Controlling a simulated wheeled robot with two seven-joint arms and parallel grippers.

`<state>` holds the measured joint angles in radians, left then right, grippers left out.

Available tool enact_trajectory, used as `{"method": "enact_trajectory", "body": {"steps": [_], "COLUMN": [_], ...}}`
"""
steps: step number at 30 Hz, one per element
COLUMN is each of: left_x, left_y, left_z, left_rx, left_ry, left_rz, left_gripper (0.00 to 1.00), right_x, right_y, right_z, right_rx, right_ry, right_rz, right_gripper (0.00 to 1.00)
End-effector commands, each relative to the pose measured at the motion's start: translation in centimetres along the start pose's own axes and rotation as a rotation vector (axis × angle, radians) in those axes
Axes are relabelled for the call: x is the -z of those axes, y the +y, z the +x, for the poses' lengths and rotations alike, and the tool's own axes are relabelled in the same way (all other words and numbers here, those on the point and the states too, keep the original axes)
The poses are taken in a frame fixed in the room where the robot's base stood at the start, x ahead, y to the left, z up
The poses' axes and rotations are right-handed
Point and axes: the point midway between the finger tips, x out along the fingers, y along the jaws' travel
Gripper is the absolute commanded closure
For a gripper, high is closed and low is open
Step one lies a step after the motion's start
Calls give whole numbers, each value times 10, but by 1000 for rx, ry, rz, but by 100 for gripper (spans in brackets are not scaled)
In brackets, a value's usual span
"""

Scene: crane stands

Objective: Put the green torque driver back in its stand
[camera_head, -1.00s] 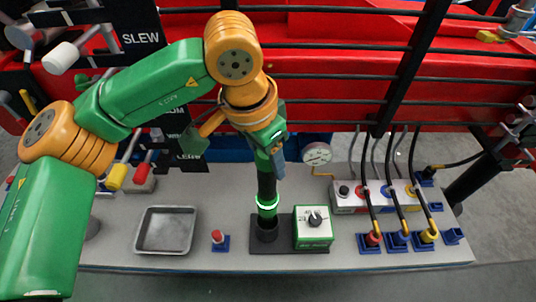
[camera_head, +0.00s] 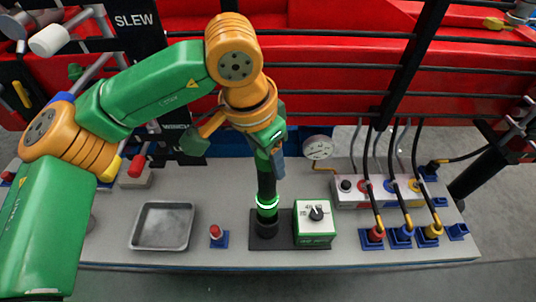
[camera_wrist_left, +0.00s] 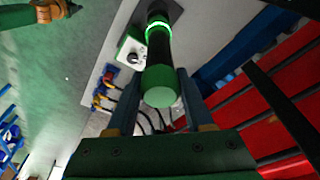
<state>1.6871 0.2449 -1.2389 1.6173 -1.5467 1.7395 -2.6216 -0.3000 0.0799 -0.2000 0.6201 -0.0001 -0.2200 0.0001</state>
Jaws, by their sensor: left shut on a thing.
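The torque driver (camera_head: 266,186) is a dark upright cylinder with a glowing green ring near its lower end. My left gripper (camera_head: 272,150) is shut on its upper part. In the left wrist view the driver's green end cap (camera_wrist_left: 161,97) shows between my left gripper's fingers (camera_wrist_left: 155,105). My right gripper is not seen in the head view; an orange and green arm part at the wrist view's top left is unclear.
A grey metal tray (camera_head: 163,226) and a red button on a blue base (camera_head: 217,236) are left of the stand. To the right are a connector box with cables (camera_head: 375,193), several coloured plugs in blue sockets, and a gauge (camera_head: 318,148). Black rails run behind the bench.

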Motion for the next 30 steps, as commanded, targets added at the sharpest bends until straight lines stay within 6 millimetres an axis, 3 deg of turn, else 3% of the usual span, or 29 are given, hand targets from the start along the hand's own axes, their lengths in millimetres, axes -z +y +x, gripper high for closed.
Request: {"method": "enact_trajectory", "body": {"steps": [30], "left_x": [-7], "left_y": [0], "left_z": [36], "left_rx": [0], "left_ry": [3], "left_rz": [0], "left_gripper": [100], "right_x": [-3], "right_y": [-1], "right_z": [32], "right_rx": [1], "right_ry": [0], "right_rz": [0], "right_gripper": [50]}}
